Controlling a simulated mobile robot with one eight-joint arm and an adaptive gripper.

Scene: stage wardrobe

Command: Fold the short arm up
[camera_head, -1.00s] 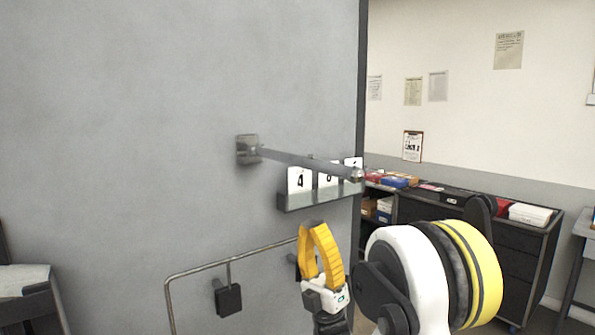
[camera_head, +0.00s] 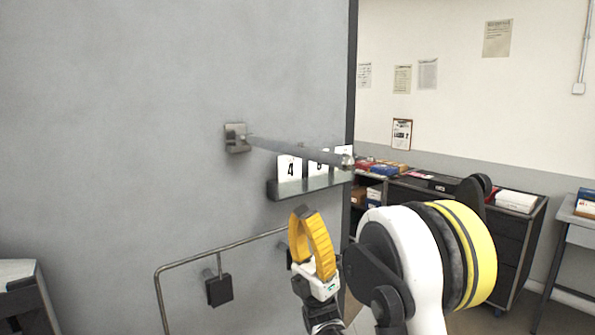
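The short arm (camera_head: 295,147) is a grey metal rod that sticks out from a square bracket (camera_head: 236,138) on the grey wall panel. It points outward and slightly down to the right, ending in a knob (camera_head: 347,161). My gripper (camera_head: 304,212), with yellow fingers, is below the rod and apart from it, pointing up. Its fingers look close at the tips and bowed apart lower down; I cannot tell whether they meet. I see nothing held in it.
A small shelf (camera_head: 300,189) with numbered white cards sits on the panel just behind the rod. A bent metal rail (camera_head: 206,260) on black mounts (camera_head: 219,290) is lower left. Dark cabinets (camera_head: 500,235) with boxes stand at the back right.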

